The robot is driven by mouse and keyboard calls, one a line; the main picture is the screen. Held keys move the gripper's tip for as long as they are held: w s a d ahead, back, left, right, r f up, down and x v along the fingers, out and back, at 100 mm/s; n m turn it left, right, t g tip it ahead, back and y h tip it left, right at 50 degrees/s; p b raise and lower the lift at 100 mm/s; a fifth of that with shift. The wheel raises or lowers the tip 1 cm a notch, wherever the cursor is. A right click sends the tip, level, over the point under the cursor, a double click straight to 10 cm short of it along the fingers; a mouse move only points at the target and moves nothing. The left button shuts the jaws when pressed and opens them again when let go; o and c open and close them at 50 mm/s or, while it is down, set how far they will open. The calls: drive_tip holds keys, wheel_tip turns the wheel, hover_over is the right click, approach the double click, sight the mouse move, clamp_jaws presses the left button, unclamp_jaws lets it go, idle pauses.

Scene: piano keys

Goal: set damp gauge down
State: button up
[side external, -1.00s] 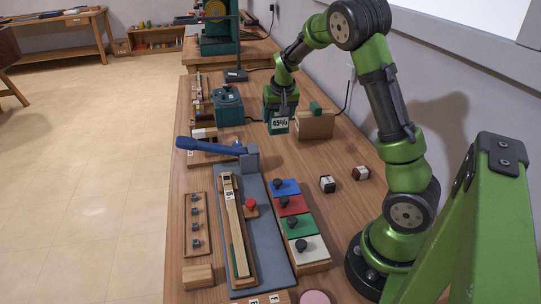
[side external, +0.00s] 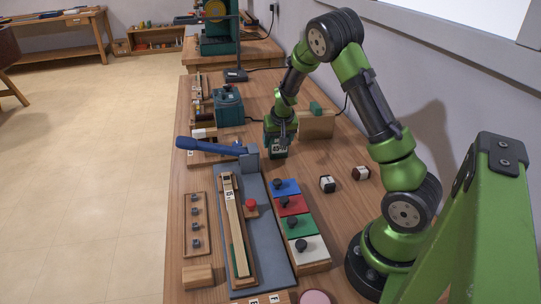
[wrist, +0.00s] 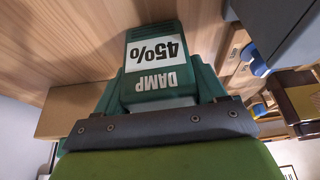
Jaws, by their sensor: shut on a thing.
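The damp gauge (side external: 277,151) is a dark green box with a white "45%" label. It is held under my gripper (side external: 279,133), which is shut on it, above or at the wooden table (side external: 345,215). I cannot tell whether its base touches the wood. In the wrist view the gauge (wrist: 155,65) fills the middle, with "45%" and "DAMP" upside down on it. The fingertips are hidden behind the gauge and the wrist plate.
A wooden block (side external: 317,126) stands behind the gauge to the right, and a green box (side external: 229,106) to the left. A blue lever (side external: 210,146) lies left. Coloured knobbed blocks (side external: 291,204) are in front.

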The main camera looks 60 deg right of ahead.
drive_tip(key=o, duration=1.1)
drive_tip(key=v, duration=1.2)
drive_tip(key=s+a+r+n+t+y, duration=0.1)
drive_tip(key=s+a+r, duration=0.2)
drive_tip(key=s+a, duration=0.2)
drive_tip(key=s+a+r+n+t+y, duration=0.1)
drive_tip(key=s+a, duration=0.4)
drive_tip(key=a, duration=0.6)
drive_tip(key=s+a+r+n+t+y, duration=0.2)
drive_tip(key=s+a+r, duration=0.3)
drive_tip(key=a, duration=0.4)
drive_tip(key=shift+r+n+y, duration=0.5)
drive_tip(key=shift+y, duration=0.1)
